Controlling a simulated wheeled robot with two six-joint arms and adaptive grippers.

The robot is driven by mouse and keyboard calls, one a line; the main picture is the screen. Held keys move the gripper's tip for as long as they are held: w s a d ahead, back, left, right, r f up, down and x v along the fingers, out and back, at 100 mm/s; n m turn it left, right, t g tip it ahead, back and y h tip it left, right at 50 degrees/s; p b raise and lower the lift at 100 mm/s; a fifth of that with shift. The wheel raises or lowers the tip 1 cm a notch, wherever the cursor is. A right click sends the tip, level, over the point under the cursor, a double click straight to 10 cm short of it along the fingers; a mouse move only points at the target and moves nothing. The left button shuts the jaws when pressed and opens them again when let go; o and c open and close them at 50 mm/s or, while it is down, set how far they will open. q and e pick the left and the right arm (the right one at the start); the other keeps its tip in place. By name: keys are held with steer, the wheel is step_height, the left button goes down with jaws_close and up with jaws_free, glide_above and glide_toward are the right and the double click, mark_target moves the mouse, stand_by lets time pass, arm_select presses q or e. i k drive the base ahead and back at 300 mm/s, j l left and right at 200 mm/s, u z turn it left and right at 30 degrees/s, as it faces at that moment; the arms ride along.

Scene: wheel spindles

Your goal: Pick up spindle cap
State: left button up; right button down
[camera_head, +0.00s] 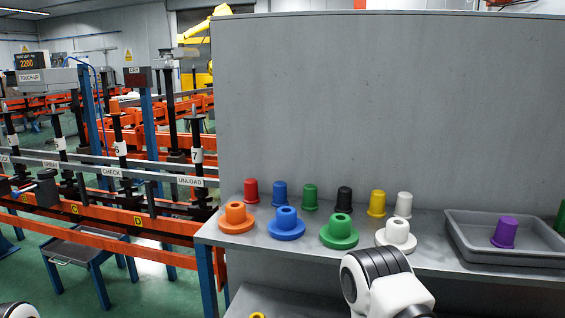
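A back row of plain cup-shaped pieces stands on the grey shelf (460,262): red (251,191), blue (280,194), green (310,197), black (344,199), yellow (377,203) and white (403,205). In front stand flanged pieces: orange (236,218), blue (287,224), green (339,232) and white (396,236). A purple cup (504,232) is in the grey tray (458,243). Which kind is the spindle cap is unclear. A white and black link of my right arm rises before the shelf. Neither gripper shows.
A tall grey panel (390,105) stands behind the shelf. On the left is an orange conveyor line (100,240) with upright spindles; one spindle carries an orange piece (115,106). A low blue-legged table (85,254) stands before the line. A green piece (561,218) is cut off at the right edge.

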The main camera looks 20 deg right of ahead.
mark_target(344, 193)
steer(key=k+l+z, duration=0.1)
steer(key=l+z, duration=0.15)
steer(key=z, duration=0.2)
steer(key=l+z, duration=0.3)
steer(key=z, duration=0.2)
